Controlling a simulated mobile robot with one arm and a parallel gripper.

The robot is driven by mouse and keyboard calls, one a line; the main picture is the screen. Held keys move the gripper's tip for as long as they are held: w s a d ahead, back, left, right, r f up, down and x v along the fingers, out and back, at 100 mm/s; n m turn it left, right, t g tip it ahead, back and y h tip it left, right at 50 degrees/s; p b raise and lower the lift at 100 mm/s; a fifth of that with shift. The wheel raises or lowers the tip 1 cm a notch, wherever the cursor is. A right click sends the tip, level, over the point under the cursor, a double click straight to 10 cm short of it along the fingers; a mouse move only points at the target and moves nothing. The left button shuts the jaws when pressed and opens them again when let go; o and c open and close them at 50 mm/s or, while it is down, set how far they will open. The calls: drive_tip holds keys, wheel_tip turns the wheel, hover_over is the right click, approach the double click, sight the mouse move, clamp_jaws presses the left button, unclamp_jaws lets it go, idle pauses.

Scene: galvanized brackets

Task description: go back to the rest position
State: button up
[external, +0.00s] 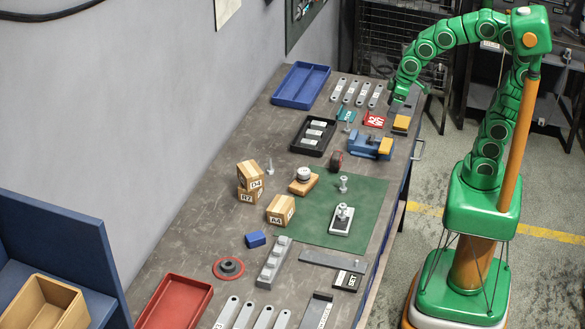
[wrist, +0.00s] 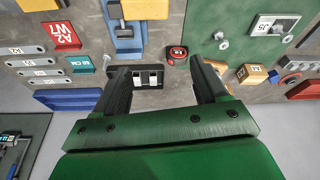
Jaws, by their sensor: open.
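My green arm reaches from its base at the right of the external view over the table's right edge. My gripper (external: 400,99) hangs above the far right part of the table, near the red tile (external: 374,119) and the yellow-and-black block (external: 401,124). In the wrist view my gripper (wrist: 160,66) shows two dark fingers spread apart with nothing held between them. The black tray (wrist: 150,77) with pale metal pieces shows beyond the fingers, apart from them. The exact height of the fingertips above the table cannot be told.
The grey workbench holds a blue tray (external: 301,85), several metal strips (external: 356,92), a blue vise (external: 370,146), a green mat (external: 362,207), wooden boxes (external: 281,210) and a red tray (external: 175,303). A wall borders the left. Open floor lies right of the bench.

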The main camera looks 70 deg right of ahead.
drive_tip(key=s+d+f+m+g, duration=0.2)
drive_tip(key=s+d+f+g, duration=0.1)
drive_tip(key=s, duration=1.6)
drive_tip(key=shift+g+h, duration=0.3)
drive_tip(key=shift+g, duration=0.6)
